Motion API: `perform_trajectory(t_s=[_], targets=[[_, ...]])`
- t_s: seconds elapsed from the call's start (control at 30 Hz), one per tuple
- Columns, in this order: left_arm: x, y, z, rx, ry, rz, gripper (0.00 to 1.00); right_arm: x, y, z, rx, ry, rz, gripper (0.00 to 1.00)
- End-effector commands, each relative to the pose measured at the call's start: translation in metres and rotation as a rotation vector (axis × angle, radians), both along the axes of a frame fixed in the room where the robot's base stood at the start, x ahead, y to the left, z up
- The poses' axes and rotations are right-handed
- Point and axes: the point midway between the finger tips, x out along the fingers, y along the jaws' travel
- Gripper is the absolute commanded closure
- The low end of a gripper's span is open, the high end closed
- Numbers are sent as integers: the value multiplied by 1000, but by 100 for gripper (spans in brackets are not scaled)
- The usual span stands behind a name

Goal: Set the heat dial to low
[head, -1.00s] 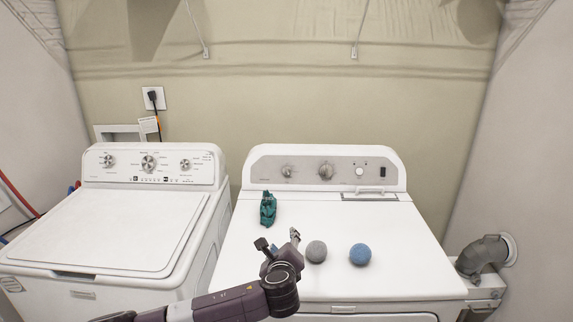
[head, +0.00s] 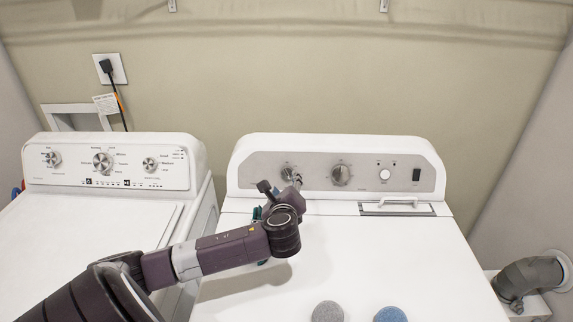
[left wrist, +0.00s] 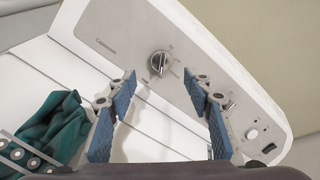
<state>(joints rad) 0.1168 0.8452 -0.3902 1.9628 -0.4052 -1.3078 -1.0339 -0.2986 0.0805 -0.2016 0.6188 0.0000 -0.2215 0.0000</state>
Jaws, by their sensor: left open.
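The white dryer's grey control panel (head: 320,162) has a smaller left dial (head: 288,171) and a larger dial (head: 341,175). Their markings are too small to read, so I cannot tell which is the heat dial or its setting. My left gripper (head: 281,186) is open and empty in front of the left dial, partly covering it in the head view. In the left wrist view, a round silver dial (left wrist: 159,62) shows just beyond and between the open blue-padded fingertips (left wrist: 160,76), apparently not touched. My right gripper is not in view.
A teal cloth (left wrist: 50,130) lies on the dryer top (head: 380,250), mostly hidden behind my left arm in the head view. A grey ball (head: 327,312) and a blue ball (head: 390,314) sit nearer the front. A washer (head: 110,170) stands at left.

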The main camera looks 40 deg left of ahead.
Motion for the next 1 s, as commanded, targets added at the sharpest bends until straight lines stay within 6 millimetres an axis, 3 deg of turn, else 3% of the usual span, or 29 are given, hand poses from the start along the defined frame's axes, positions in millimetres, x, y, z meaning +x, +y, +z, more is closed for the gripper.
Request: perform_trajectory(t_s=[0.1,0.67,1.0], targets=[[2,2,0,1,0,0,53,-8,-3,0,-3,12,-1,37],[50,43,-19,1,0,1,53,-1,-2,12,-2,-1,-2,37],[56,49,-23,0,-1,-1,53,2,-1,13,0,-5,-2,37]])
